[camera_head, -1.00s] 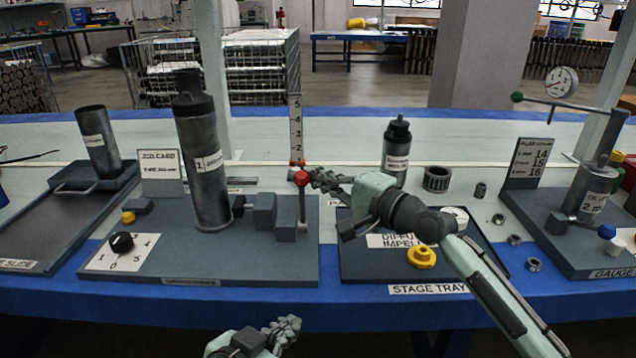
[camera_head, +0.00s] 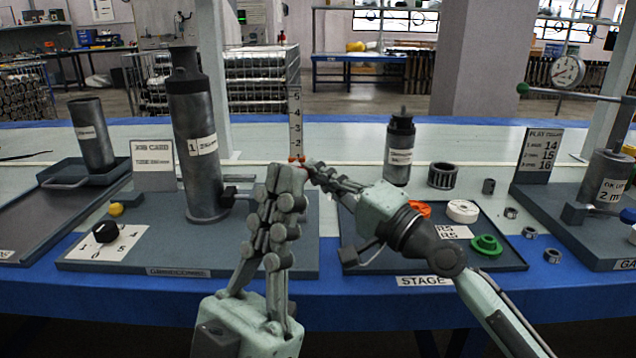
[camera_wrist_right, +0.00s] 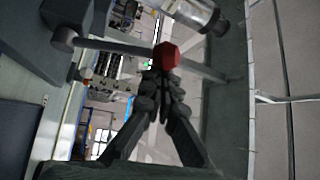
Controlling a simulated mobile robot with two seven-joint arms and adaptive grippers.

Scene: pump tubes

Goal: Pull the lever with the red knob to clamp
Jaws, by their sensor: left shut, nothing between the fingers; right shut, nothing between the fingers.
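The red knob (camera_wrist_right: 167,56) shows in the right wrist view, right at the tips of my right gripper (camera_wrist_right: 165,78). A grey rod (camera_wrist_right: 115,47) runs from a dark block on the left towards the knob. In the head view the knob and most of its lever are hidden behind my left gripper (camera_head: 287,175). That gripper points up, shut and empty, in front of the right part of the clamp base (camera_head: 170,257). My right gripper (camera_head: 313,170) comes in from the right, shut and empty, its tips beside the left gripper's tips. Whether it touches the knob is unclear.
A tall grey tube (camera_head: 204,150) stands upright on the base, left of my left gripper. A numbered scale (camera_head: 295,120) rises behind the grippers. The stage tray (camera_head: 510,258) holds coloured discs, partly under my right arm. A gauge stand (camera_head: 565,225) is at the right.

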